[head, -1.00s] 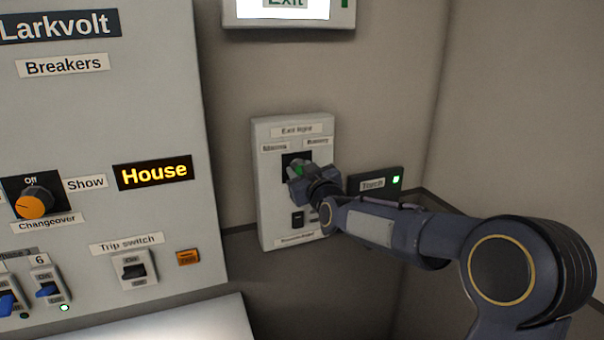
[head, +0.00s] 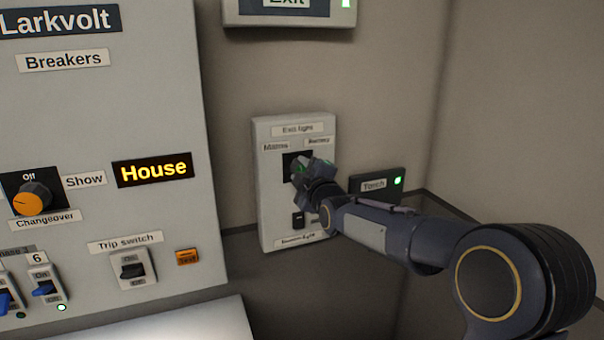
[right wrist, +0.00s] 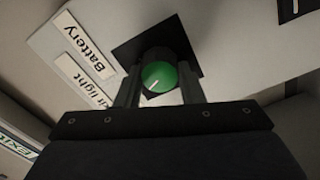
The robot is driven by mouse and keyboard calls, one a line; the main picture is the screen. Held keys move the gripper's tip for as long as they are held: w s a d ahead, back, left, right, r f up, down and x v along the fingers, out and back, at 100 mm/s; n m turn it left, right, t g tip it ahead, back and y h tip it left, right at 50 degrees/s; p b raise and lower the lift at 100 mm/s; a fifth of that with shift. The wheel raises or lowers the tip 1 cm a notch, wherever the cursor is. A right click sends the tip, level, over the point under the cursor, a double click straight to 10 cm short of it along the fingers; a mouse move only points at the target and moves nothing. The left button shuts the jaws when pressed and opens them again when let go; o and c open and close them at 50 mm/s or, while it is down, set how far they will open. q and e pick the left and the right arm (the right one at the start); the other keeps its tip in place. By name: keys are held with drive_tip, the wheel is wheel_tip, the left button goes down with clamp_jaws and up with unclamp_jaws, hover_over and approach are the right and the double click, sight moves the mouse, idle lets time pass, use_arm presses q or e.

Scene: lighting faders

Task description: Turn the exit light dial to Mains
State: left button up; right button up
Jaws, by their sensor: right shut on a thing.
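The exit light panel (head: 268,215) is a pale plate on the wall, with a Mains label (head: 276,147) at upper left and a Battery label (head: 318,141) at upper right. Its round green dial (right wrist: 165,72) sits on a dark square plate. My right gripper (right wrist: 160,92) is shut on the dial, one finger on each side. The dial's white line slants to the lower left in the right wrist view, away from the Battery label there (right wrist: 82,42). In the head view the right gripper (head: 304,170) mostly covers the dial. My left gripper is not in view.
A small black switch (head: 298,220) is below the dial. A torch box (head: 376,184) with a green light is to the right, close to my right arm. The breaker board (head: 100,110) stands at left. The Exit sign (head: 288,8) above looks dark.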

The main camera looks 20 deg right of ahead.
drive_tip(key=shift+f+n+b, duration=0.15)
drive_tip(key=shift+n+b, duration=0.35)
drive_tip(key=shift+n, duration=1.7)
drive_tip(key=o, duration=1)
drive_tip(key=s+p, duration=0.1)
drive_tip(key=s, duration=0.6)
drive_tip(key=shift+s+a, duration=0.25)
drive_tip(key=shift+s, duration=0.15)
